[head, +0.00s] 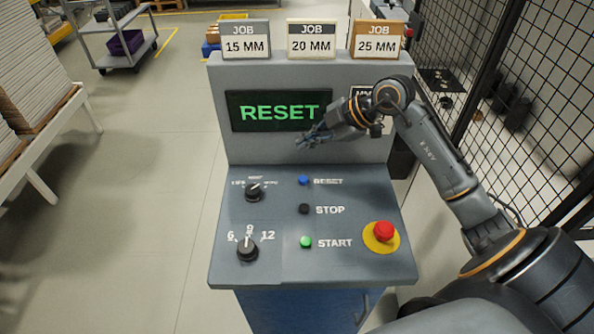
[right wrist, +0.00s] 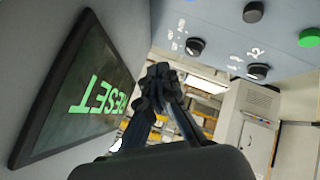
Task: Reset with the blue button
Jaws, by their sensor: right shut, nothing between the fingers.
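The blue button (head: 303,180) sits on the sloped panel, left of the word RESET, above the black STOP button (head: 304,209) and the green START button (head: 306,242). The display (head: 278,111) on the upright panel reads RESET in green; it also shows in the right wrist view (right wrist: 75,90). My right gripper (head: 303,142) is shut and empty, in front of the display's lower edge and above the blue button, apart from it as far as I can tell. In the right wrist view its closed fingers (right wrist: 160,85) point away from the camera. The left gripper is out of view.
A red emergency button (head: 383,232) stands at the panel's right. Two black knobs (head: 254,192) (head: 248,250) are at its left. JOB signs reading 15 MM (head: 246,46), 20 MM (head: 311,45) and 25 MM (head: 377,45) stand on top. A mesh fence (head: 540,100) is at the right.

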